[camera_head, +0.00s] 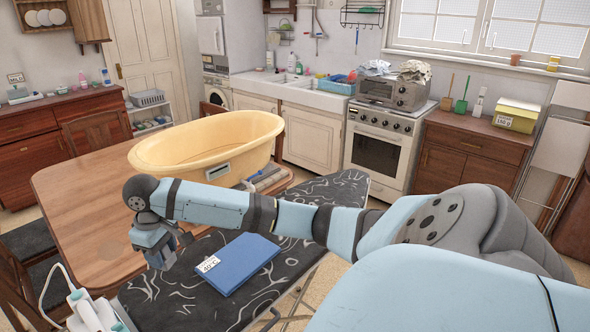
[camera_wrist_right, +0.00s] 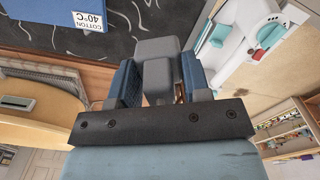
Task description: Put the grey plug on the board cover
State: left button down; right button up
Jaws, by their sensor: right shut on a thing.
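The grey plug (camera_wrist_right: 158,50) is a blocky grey piece between the blue fingers of my right gripper in the wrist view. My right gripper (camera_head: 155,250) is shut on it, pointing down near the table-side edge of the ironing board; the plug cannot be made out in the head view. The board cover (camera_head: 175,300) is dark with pale swirls. It also shows in the wrist view (camera_wrist_right: 150,20), behind the plug's tip. I cannot tell the height between plug and cover. My left gripper is not in view.
A blue folded cloth (camera_head: 238,264) with a white label lies on the cover, right of the gripper. A white and teal iron (camera_head: 92,312) stands at the lower left. A yellow tub (camera_head: 205,145) sits on the wooden table (camera_head: 80,190). The near cover is mostly bare.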

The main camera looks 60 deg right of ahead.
jog(key=shift+s+d+r+m, duration=0.1)
jog(key=shift+s+d+m, duration=0.1)
jog(key=shift+d, duration=0.3)
jog(key=shift+s+d+m, duration=0.1)
jog(key=shift+s+d, duration=0.05)
jog(key=shift+d, duration=0.3)
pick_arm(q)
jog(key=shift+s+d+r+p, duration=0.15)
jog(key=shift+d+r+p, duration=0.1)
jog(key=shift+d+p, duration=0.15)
pick_arm(e)
send_over(191, 313)
notch_tip(191, 313, down, 20)
jog(key=shift+f, duration=0.1)
jog(key=o, duration=0.9)
jog(key=shift+f, duration=0.1)
